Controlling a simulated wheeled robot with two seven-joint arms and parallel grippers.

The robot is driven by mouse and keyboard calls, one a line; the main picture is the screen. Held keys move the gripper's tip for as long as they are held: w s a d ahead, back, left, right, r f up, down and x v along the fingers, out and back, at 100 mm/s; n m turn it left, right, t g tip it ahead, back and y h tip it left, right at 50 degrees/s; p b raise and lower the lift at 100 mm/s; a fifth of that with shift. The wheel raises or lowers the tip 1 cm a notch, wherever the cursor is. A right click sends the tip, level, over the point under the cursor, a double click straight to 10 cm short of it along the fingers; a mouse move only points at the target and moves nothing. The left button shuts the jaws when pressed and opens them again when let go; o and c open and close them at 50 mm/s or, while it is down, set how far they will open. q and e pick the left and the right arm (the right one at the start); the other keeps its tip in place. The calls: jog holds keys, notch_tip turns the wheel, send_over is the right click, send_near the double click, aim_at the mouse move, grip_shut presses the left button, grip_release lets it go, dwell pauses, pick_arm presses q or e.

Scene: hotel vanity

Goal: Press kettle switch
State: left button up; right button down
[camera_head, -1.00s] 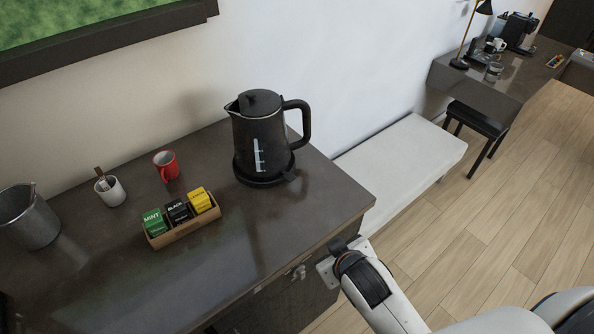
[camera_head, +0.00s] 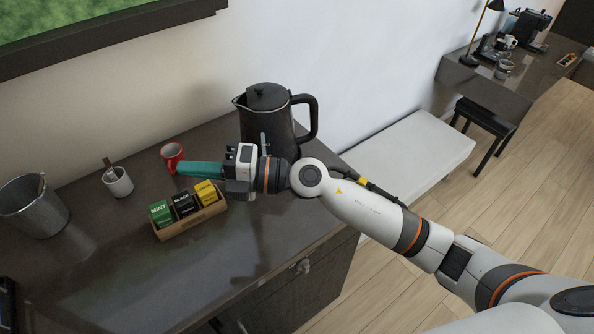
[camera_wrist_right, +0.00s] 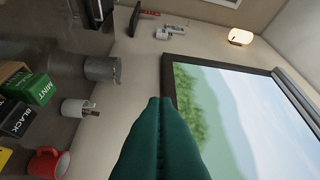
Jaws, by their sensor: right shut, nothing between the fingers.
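The black kettle (camera_head: 265,108) stands on the dark counter near its right end, with its handle to the right. My right arm crosses in front of its lower part, so its base and switch are hidden. My right gripper (camera_head: 182,169) has green fingers, pointing left, in front and left of the kettle and just behind the tea box. In the right wrist view its green fingers (camera_wrist_right: 160,140) are pressed together with nothing between them. The kettle does not show in the right wrist view. My left gripper is not in view.
A red mug (camera_head: 172,155) stands close to the right fingertips. A tea box (camera_head: 190,228) sits in front of them. A white cup (camera_head: 118,182) and a metal bucket (camera_head: 36,205) stand farther left. The front part of the counter (camera_head: 130,285) is clear.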

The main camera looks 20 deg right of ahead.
jog(key=w+d+f+n+g+h, duration=0.4)
jog(key=d+f+n+h, duration=0.2)
jog(key=d+f+h, duration=0.35)
jog(key=w+d+h, duration=0.2)
jog(key=d+h, duration=0.2)
jog(key=d, duration=0.2)
jog(key=w+d+f+m+h, duration=0.1)
jog(key=w+d+h, duration=0.2)
jog(key=d, duration=0.4)
jog(key=shift+w+f+t+h, duration=0.15)
jog(key=shift+w+t+h, duration=0.2)
jog(key=shift+h, duration=0.3)
jog(key=shift+s+a, duration=0.1)
jog(key=shift+b+x, duration=1.8)
jog(key=shift+x, duration=1.7)
